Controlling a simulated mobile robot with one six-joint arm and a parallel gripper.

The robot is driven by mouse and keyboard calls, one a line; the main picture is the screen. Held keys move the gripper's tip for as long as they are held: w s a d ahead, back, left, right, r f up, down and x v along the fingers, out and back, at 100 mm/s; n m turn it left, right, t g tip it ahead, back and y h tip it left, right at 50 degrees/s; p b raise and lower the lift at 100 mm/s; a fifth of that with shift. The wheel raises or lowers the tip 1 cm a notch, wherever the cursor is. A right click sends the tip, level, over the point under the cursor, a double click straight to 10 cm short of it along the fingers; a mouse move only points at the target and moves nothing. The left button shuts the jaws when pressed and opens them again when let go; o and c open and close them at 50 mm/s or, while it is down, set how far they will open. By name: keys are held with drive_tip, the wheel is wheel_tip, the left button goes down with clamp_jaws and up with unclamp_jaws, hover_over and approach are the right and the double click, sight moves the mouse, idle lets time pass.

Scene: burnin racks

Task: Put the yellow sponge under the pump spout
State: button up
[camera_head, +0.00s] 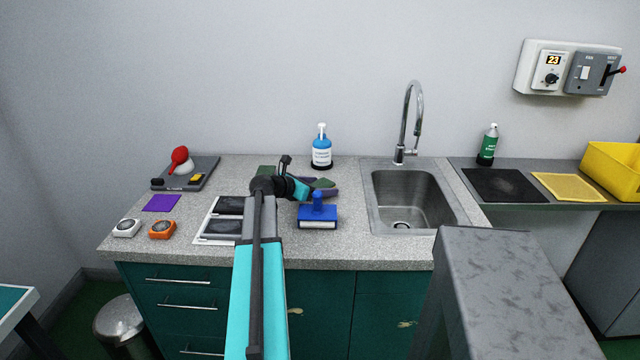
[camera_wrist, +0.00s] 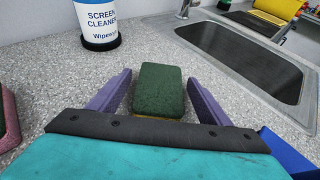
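A sponge with a dark green top (camera_wrist: 158,88) and a thin yellow edge below lies on the speckled counter between my gripper's fingers in the wrist view. In the head view its green top (camera_head: 322,183) shows beside my purple fingers. My gripper (camera_wrist: 157,98) is open, one finger on each side of the sponge, with narrow gaps visible. My gripper also shows in the head view (camera_head: 325,188). The blue pump bottle (camera_head: 321,153) with a white pump head stands on a black base behind the sponge; its label and base (camera_wrist: 100,38) show in the wrist view, its spout does not.
A pink sponge (camera_wrist: 9,122) is at the wrist view's left edge. A blue handled tool (camera_head: 317,217) sits in front of my gripper. The sink (camera_head: 368,200) is to the right. A white-framed tray (camera_head: 205,238) lies left. Counter between sponge and bottle looks clear.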

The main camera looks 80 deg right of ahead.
drive_tip(key=shift+a, duration=0.1)
drive_tip(key=b+v, duration=0.1)
drive_tip(key=v, duration=1.2)
drive_tip(key=shift+r, duration=0.1)
drive_tip(key=shift+w+a+r, duration=0.1)
drive_tip(key=shift+w+a, duration=0.05)
drive_tip(key=shift+w, duration=0.05)
drive_tip(key=shift+r, duration=0.15)
